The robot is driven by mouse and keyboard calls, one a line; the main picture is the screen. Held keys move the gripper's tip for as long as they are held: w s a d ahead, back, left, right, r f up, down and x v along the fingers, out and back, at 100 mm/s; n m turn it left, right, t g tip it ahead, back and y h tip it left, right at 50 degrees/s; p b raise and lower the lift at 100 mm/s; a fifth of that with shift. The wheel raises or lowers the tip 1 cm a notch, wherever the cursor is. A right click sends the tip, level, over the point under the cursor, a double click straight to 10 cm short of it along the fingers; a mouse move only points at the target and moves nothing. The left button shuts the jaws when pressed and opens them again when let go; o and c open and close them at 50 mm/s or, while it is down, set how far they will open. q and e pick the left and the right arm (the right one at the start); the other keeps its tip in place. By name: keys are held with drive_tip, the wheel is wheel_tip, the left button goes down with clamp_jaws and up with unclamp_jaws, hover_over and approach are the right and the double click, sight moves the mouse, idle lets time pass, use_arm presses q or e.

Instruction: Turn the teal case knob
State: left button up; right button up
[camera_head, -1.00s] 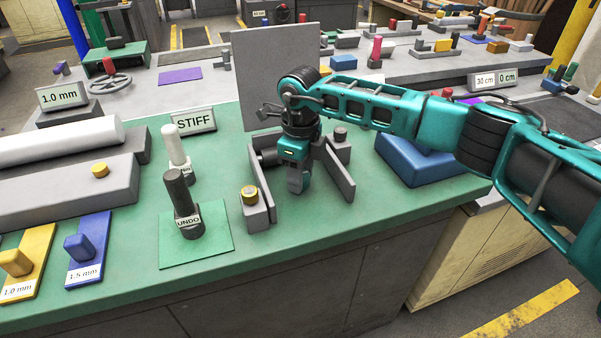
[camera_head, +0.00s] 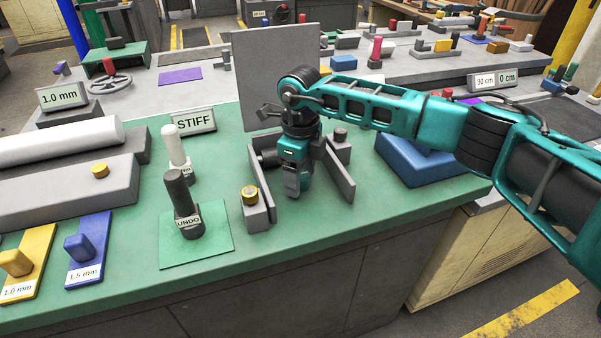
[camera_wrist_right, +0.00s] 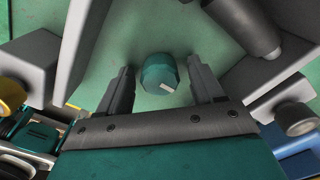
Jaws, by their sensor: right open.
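The teal knob (camera_wrist_right: 158,72) shows in the right wrist view as a short faceted cylinder with a pale mark on its side, over the green bench top. My right gripper (camera_wrist_right: 164,82) is open, with one finger on each side of the knob and a visible gap at both. In the head view my right gripper (camera_head: 294,186) points down between grey upright plates, and it hides the knob there. My left gripper is not in view.
Grey plates (camera_head: 339,172) stand close on both sides of the right gripper, with a tall grey panel (camera_head: 270,75) behind. A yellow-topped grey block (camera_head: 255,207) and a dark UNDO post (camera_head: 182,200) stand left. A blue block (camera_head: 415,160) lies right.

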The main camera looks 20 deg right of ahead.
wheel_tip(320, 180, up, 13)
idle(0.4)
drive_tip(key=shift+f, duration=0.1)
